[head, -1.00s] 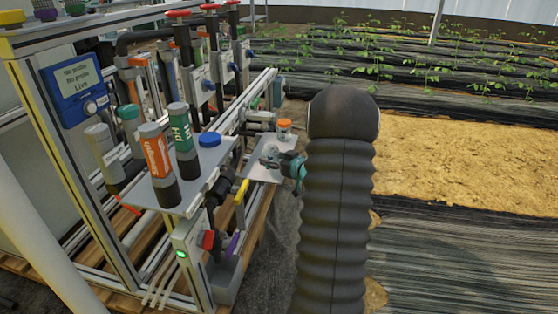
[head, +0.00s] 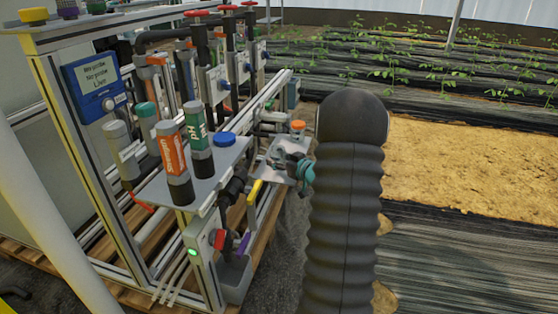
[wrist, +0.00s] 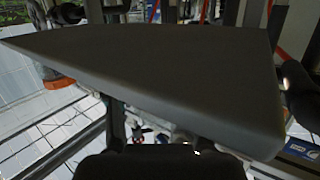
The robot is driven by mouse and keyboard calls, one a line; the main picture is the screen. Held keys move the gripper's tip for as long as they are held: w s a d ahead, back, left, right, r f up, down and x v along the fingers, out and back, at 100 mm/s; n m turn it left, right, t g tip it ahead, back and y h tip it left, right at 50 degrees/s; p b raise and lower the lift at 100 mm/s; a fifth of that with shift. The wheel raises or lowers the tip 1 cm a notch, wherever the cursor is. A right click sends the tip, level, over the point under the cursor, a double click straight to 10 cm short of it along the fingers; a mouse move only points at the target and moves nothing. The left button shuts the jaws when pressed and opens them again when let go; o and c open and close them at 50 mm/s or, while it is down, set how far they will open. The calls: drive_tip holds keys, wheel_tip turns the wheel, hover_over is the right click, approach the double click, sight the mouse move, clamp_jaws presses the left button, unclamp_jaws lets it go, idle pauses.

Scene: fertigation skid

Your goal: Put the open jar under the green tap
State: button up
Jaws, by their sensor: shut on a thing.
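My gripper (head: 283,162), with grey fingers and a teal part, is beside the skid over a pale plate (head: 270,172). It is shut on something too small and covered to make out. I cannot pick out the open jar for certain. A small orange-topped container (head: 298,127) stands just beyond my gripper. In the wrist view a broad dark grey slab (wrist: 170,75) fills the middle and hides most of what my fingers hold.
A grey shelf (head: 213,177) left of my gripper holds orange and green labelled bottles and a blue-lidded jar (head: 225,140). Red-handled valves (head: 196,13) and pipes stand behind. A blue display box (head: 95,88) is on the frame. Open floor lies below my gripper.

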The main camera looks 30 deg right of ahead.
drive_tip(key=shift+f, duration=0.3)
drive_tip(key=o, duration=1.1)
drive_tip(key=v, duration=1.2)
